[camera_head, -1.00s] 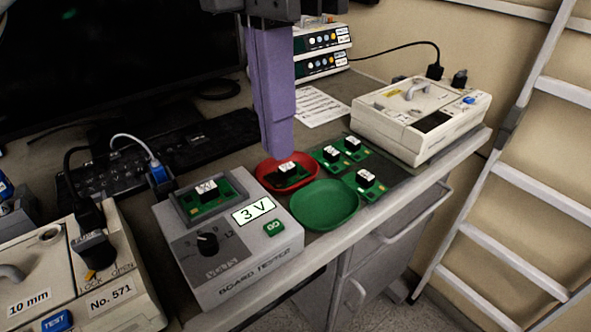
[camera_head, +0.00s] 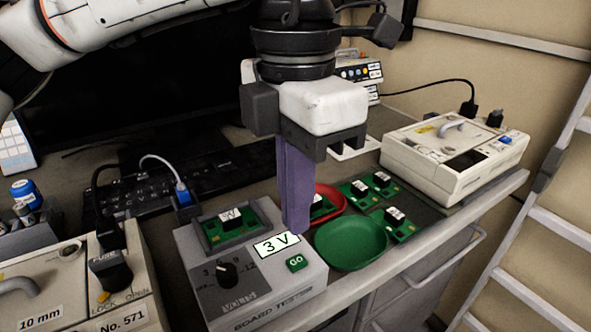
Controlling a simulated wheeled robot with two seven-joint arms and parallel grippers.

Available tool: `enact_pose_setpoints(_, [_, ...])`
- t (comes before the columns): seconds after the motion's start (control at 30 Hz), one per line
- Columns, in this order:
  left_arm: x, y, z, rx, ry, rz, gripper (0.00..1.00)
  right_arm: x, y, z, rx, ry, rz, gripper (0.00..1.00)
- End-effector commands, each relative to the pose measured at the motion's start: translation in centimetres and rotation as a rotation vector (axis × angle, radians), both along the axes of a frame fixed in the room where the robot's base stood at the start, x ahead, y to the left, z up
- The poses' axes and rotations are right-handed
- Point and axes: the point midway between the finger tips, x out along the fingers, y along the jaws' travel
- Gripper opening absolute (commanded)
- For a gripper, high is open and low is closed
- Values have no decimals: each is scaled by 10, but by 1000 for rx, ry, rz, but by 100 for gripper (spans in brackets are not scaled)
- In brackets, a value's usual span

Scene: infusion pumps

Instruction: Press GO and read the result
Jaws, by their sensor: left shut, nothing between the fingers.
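The board tester (camera_head: 210,290) is a grey box at the desk's front, with a black volts knob (camera_head: 227,274) and a small display (camera_head: 277,244) reading "3 V". Its green GO button (camera_head: 296,262) is at the front right of its top. A green circuit board (camera_head: 228,226) sits in the tester's recessed frame. My left gripper (camera_head: 296,230) points down with its purple fingers shut and empty. Its tips appear just above the tester's back right corner, behind the GO button; whether they touch it I cannot tell. My right gripper is not in view.
A green dish (camera_head: 350,243) stands right of the tester, with a red dish (camera_head: 331,196) behind it, partly hidden by my fingers and holding a board. Several boards lie on a dark mat (camera_head: 422,213). A beige device (camera_head: 455,160) is at right, another (camera_head: 80,290) at left.

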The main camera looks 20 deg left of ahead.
Motion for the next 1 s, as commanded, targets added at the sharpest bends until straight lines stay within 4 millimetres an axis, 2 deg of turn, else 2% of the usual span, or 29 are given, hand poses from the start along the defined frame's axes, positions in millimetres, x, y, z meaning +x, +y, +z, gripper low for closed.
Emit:
enact_pose_setpoints(0.03, [-1, 0, -13, 2, 4, 0, 0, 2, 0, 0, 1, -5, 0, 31])
enact_pose_setpoints(0.1, [0, 0, -25, 2, 2, 0, 0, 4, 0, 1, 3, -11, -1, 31])
enact_pose_setpoints(0.3, [0, 0, -49, -1, 1, 1, 0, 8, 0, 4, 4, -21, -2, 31])
enact_pose_setpoints(0.47, [0, 0, -57, -1, 1, 1, 0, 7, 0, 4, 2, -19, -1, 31])
enact_pose_setpoints(0.77, [0, 0, -57, -1, 1, 1, 0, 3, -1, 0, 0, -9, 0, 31])
enact_pose_setpoints(1.0, [0, 0, -75, -2, 1, 0, 0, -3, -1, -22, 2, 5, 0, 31])
